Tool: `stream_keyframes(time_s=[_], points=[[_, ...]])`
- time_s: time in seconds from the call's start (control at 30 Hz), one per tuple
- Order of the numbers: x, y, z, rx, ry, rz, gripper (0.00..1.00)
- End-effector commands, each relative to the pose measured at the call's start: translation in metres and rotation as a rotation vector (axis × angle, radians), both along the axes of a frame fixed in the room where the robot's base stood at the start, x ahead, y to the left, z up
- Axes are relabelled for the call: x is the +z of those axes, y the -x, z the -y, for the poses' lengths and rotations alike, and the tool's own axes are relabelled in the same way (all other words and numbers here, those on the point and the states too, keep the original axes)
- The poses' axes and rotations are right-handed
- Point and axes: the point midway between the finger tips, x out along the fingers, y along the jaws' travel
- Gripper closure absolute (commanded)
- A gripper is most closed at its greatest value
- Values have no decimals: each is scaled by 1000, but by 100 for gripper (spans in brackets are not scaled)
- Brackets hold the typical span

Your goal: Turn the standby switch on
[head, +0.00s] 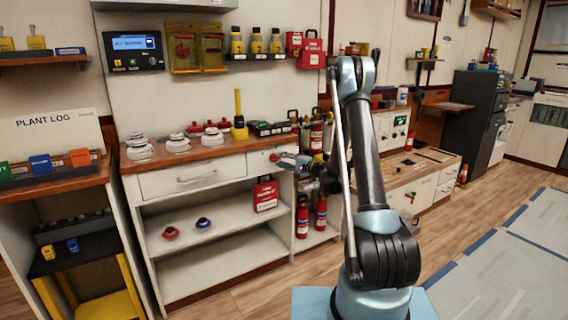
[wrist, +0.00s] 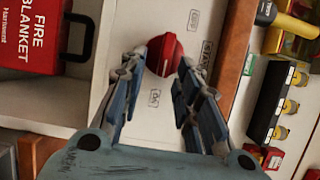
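The standby switch is a red rotary knob (wrist: 163,53) on a white panel with small printed labels. In the wrist view the panel appears turned sideways, and a partly covered label beside the knob starts with "STA". My gripper (wrist: 160,70) is open, with one finger on each side of the knob's near part. I cannot tell whether the fingers touch it. In the head view the knob (head: 274,157) is a small red spot on the cabinet front, at the right end below the wooden top, and my gripper (head: 285,160) reaches it from the right.
The wooden counter edge (wrist: 232,52) runs close beside the panel. Red extinguishers (head: 321,212) stand below my arm.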

Motion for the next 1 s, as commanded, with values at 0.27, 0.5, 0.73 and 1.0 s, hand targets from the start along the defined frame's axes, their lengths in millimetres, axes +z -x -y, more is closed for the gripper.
stream_keyframes(time_s=[0.27,0.5,0.73,1.0], points=[[0,13,23,-2,0,0,70],[-1,31,51,-2,0,-1,70],[-2,39,62,-1,0,-1,70],[-2,39,63,0,0,-1,70]])
